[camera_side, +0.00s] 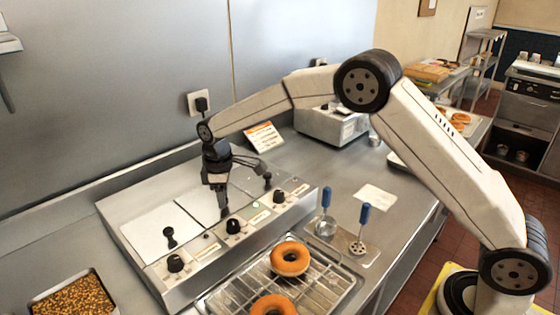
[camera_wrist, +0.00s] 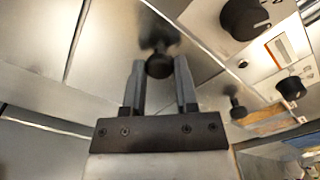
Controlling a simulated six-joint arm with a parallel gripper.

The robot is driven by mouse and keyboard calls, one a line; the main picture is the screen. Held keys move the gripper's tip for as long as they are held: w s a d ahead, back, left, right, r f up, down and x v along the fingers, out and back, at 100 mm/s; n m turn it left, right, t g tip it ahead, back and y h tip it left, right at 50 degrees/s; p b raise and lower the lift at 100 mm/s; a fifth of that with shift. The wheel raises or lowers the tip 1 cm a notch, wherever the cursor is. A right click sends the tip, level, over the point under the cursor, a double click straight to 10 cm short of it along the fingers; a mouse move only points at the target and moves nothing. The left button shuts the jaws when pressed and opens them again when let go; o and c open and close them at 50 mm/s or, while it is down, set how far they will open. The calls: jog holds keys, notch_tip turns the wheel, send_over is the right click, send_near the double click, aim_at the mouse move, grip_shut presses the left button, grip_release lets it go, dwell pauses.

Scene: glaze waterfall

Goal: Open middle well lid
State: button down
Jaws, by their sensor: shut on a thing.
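The steel well unit (camera_side: 160,293) has lids in a row along its top. The middle lid (camera_side: 198,213) is a flat panel with a black knob, which sits between my fingertips in the wrist view (camera_wrist: 160,66). My gripper (camera_side: 222,207) points down over this lid and is shut on the knob; it also shows in the wrist view (camera_wrist: 160,84). The lid looks flat in its place; I cannot tell any gap under it. The left lid (camera_side: 150,228) is white with an upright black knob. The right lid's knob (camera_side: 267,180) stands beyond my gripper.
Black dials line the unit's front, one (camera_side: 233,227) near my gripper. A wire rack (camera_side: 318,284) with doughnuts is in front. Two blue-handled tools (camera_side: 364,214) stand to the right. A tray of brown bits (camera_side: 75,300) is at front left. The wall is close behind.

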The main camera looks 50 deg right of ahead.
aim_at(212, 199)
jog(key=shift+w, duration=0.15)
dwell(0.8)
jog(key=shift+w+r, duration=0.1)
jog(key=shift+w, duration=2.25)
jog(key=shift+c, duration=1.9)
grip_release()
notch_tip(212, 199, up, 8)
